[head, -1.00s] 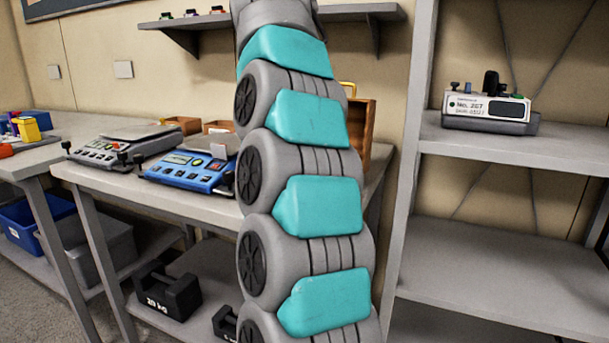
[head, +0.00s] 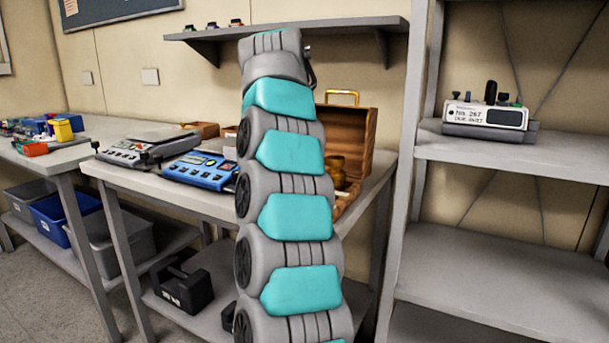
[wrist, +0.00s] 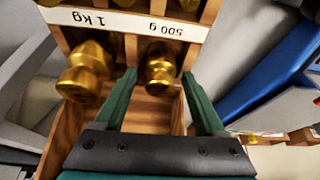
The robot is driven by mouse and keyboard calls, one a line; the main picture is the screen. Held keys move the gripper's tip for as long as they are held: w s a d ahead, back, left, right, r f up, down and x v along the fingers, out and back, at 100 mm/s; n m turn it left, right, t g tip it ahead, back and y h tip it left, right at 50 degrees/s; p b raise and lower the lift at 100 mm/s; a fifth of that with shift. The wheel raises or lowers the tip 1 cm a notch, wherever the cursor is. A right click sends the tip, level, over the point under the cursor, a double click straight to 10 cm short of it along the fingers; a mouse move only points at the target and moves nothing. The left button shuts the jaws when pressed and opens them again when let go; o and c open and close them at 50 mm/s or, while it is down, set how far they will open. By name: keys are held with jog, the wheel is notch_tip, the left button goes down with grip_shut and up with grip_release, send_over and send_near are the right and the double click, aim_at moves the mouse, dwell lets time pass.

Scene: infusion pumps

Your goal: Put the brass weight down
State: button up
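My gripper (wrist: 160,82) shows in the wrist view with its two green fingers spread. A brass weight (wrist: 160,72) stands between the fingertips, by the "500 g" label, with a visible gap on each side. A larger brass weight (wrist: 84,76) is left of the fingers, by the "1 kg" label. Both are at the wooden weight box (wrist: 158,112). In the head view the box's lid (head: 345,128) is open, and a brass weight (head: 337,168) shows beside my arm. My arm hides the gripper and part of the box there.
A pump (head: 487,116) sits on the right shelf unit. Its lower shelf (head: 490,270) is bare.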

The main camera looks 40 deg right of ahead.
grip_shut()
dwell(0.3)
dwell(0.4)
